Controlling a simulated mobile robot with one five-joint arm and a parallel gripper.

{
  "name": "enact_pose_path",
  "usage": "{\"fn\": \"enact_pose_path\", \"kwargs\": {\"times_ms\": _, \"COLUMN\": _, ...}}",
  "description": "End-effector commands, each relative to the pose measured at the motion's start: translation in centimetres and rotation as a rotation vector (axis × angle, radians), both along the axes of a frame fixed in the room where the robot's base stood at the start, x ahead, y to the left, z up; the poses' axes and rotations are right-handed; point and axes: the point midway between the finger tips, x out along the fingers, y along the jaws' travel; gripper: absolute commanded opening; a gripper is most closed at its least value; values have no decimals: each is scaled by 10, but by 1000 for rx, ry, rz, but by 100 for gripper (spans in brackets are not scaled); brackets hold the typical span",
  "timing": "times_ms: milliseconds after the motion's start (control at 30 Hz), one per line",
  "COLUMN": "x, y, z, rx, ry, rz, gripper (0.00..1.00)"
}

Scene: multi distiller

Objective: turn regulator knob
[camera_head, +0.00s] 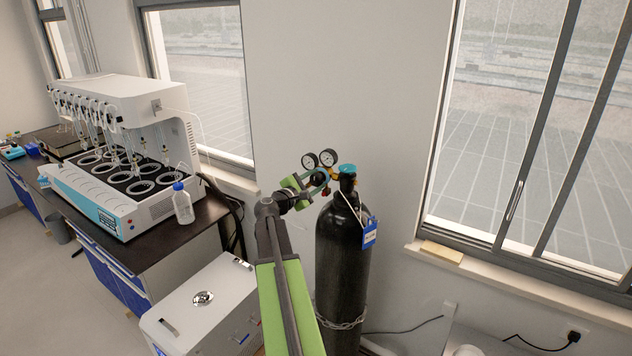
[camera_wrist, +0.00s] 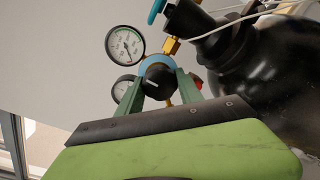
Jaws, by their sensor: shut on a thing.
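The regulator knob (camera_wrist: 158,81) is black with a light mark on its face, in front of a blue regulator body. My gripper (camera_wrist: 158,88) has its two green fingers on either side of the knob and is shut on it. In the head view my gripper (camera_head: 316,181) reaches the regulator from the left, and the arm hides part of it. The black gas cylinder (camera_head: 343,255) stands upright with a teal valve handwheel (camera_head: 347,169) on top.
A blue tag (camera_head: 370,233) hangs on the cylinder, and a chain (camera_head: 341,322) goes around its lower part. A white box unit (camera_head: 200,308) stands on the floor at left. A dark bench (camera_head: 175,237) carries the white distiller (camera_head: 130,115) and a bottle (camera_head: 183,205). Windows are behind.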

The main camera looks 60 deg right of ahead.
Motion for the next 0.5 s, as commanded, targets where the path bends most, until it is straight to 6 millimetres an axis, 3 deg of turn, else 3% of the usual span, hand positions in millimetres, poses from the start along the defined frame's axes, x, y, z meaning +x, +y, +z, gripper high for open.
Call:
{"fn": "enact_pose_path", "kwargs": {"times_ms": 167, "x": -2, "y": 1, "z": -3, "rx": 6, "ry": -7, "rz": -6, "gripper": 2}}
{"fn": "enact_pose_path", "kwargs": {"times_ms": 200, "x": -3, "y": 1, "z": -3, "rx": 6, "ry": -7, "rz": -6, "gripper": 44}}
{"fn": "enact_pose_path", "kwargs": {"times_ms": 367, "x": -2, "y": 0, "z": -2, "rx": 5, "ry": -6, "rz": -5, "gripper": 64}}
{"fn": "enact_pose_path", "kwargs": {"times_ms": 500, "x": -2, "y": 0, "z": -1, "rx": 4, "ry": -5, "rz": -4, "gripper": 64}}
